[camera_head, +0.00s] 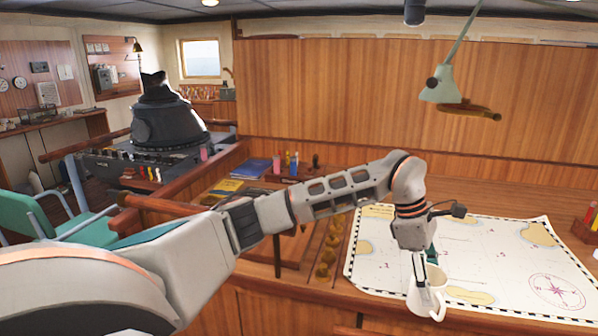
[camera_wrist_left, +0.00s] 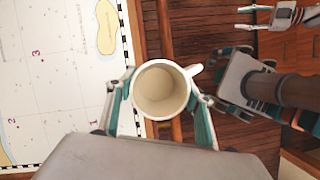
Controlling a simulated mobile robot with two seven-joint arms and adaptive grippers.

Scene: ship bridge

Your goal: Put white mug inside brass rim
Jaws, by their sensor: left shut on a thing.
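The white mug (camera_head: 416,303) is held upright at the front edge of the chart table, its handle toward the right. In the left wrist view the empty mug (camera_wrist_left: 160,90) is seen from above, between the two teal-padded fingers. My left gripper (camera_head: 424,284) is shut on it. How far the mug is above the surface is hard to tell. My right gripper (camera_wrist_left: 252,17) shows at the upper right of the left wrist view, its fingers apart and empty. I cannot make out the brass rim in either view.
A sea chart (camera_head: 480,250) lies across the table under my left gripper. Brass knobs (camera_head: 325,262) line up left of it. Blue and yellow books (camera_head: 252,168) and small bottles lie farther left. A desk lamp (camera_head: 440,85) hangs above the back. A red holder (camera_head: 589,222) stands at the right.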

